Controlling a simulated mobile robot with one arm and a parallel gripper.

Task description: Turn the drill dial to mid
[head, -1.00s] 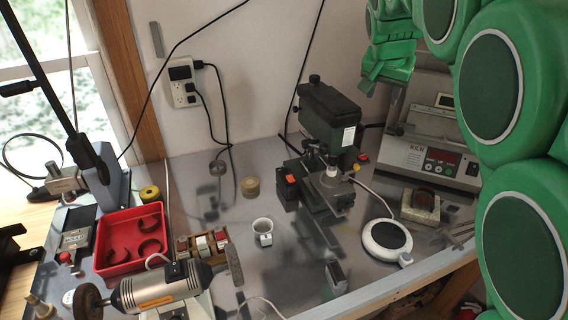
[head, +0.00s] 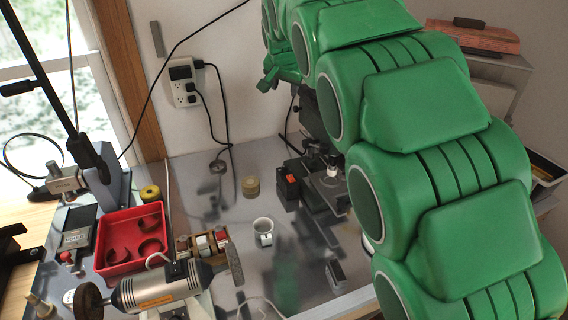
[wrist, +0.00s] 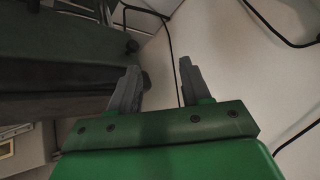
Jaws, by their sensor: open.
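The drill (head: 313,110) is a dark green machine at the back of the bench. In the head view my green arm hides most of it, and only its left edge and lower base show. In the wrist view a dark green body (wrist: 70,62), which looks like the drill head, fills the left side, with a small dark knob (wrist: 132,46) on it. My gripper (wrist: 157,75) is open and empty. Its left finger is close beside the dark body; I cannot tell if they touch. The white wall is behind the fingers. I cannot make out the dial for certain.
A red tray (head: 130,238), a bench grinder (head: 155,287), a white cup (head: 263,231) and a tan roll (head: 250,186) stand on the grey bench. A power outlet (head: 184,83) with black cables is on the wall. My arm covers the right side.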

